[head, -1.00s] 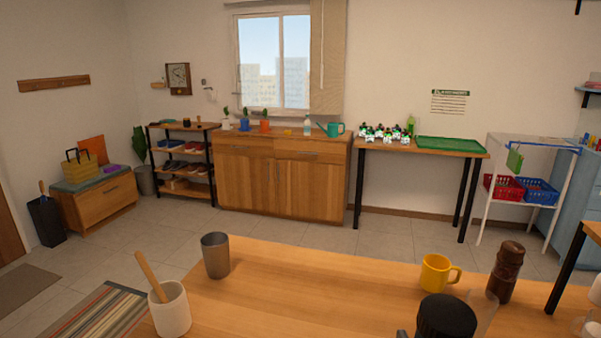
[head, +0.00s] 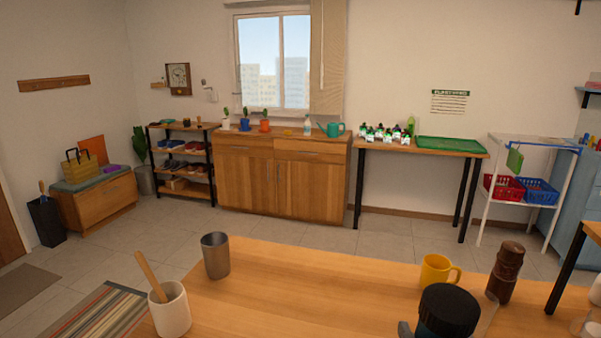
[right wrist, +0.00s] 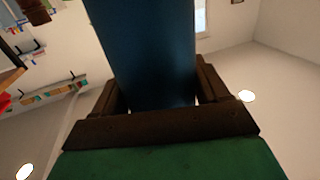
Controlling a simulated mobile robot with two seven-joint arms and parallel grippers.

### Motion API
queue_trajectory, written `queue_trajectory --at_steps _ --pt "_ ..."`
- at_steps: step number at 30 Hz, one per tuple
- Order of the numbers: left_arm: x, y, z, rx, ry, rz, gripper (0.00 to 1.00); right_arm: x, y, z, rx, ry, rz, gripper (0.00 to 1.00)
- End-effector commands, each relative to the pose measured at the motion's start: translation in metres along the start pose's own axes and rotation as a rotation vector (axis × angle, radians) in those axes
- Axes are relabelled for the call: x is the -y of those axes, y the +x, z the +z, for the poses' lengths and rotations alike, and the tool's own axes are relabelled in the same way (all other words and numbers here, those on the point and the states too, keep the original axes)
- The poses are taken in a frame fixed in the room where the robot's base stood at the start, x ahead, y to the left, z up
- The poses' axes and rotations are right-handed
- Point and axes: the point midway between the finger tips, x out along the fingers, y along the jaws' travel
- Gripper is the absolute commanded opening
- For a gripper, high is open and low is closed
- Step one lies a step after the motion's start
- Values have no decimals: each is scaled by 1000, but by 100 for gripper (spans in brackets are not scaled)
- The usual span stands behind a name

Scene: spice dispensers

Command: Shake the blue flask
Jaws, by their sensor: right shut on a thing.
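The blue flask (right wrist: 153,50) fills the upper middle of the right wrist view, between the dark fingers of my right gripper (right wrist: 156,92), which is shut on it. Most of the flask is cut off by the frame's lower edge there. A small dark grey part shows left of the lid; I cannot tell if it is a finger. My left gripper is not in view.
On the wooden table (head: 310,285) are a yellow mug (head: 435,270) and a brown grinder (head: 506,272) close behind the flask. A grey metal cup (head: 215,256) and a white cup with a wooden stick (head: 170,310) stand at left. The table's middle is clear.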

Motion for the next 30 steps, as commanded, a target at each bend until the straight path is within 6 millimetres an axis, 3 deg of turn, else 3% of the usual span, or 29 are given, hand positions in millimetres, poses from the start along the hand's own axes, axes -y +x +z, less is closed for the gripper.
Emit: queue_trajectory --at_steps 1,3,4,6,7,9,10,12,14,16,18,20,21,24,26,30 --pt "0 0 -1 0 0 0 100 1 0 -40 -32 -1 -11 40" --pt "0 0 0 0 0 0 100 1 0 -51 -20 -1 -6 40" --pt "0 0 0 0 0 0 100 0 0 -43 -10 -1 -3 40" --pt "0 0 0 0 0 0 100 0 -1 0 11 -2 4 40" --pt "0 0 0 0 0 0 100 0 -1 12 7 -3 3 40" --pt "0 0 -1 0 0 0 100 0 1 16 -9 -1 -1 40" --pt "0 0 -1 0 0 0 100 0 1 5 -20 -1 -3 40" --pt "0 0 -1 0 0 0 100 1 1 -36 -33 0 -11 40" --pt "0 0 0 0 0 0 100 1 0 -51 -25 -1 -7 40" --pt "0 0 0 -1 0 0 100 0 0 -32 -1 -1 1 40" --pt "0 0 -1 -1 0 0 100 0 -1 10 11 -2 3 40" --pt "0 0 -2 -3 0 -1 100 0 0 18 -4 -2 1 40" --pt "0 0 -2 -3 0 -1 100 0 1 10 -16 -1 -2 40" --pt "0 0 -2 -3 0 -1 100 1 0 -44 -32 -1 -11 40" --pt "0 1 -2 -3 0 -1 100 1 0 -51 -20 -1 -6 40" --pt "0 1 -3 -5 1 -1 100 0 0 14 5 -1 4 40"
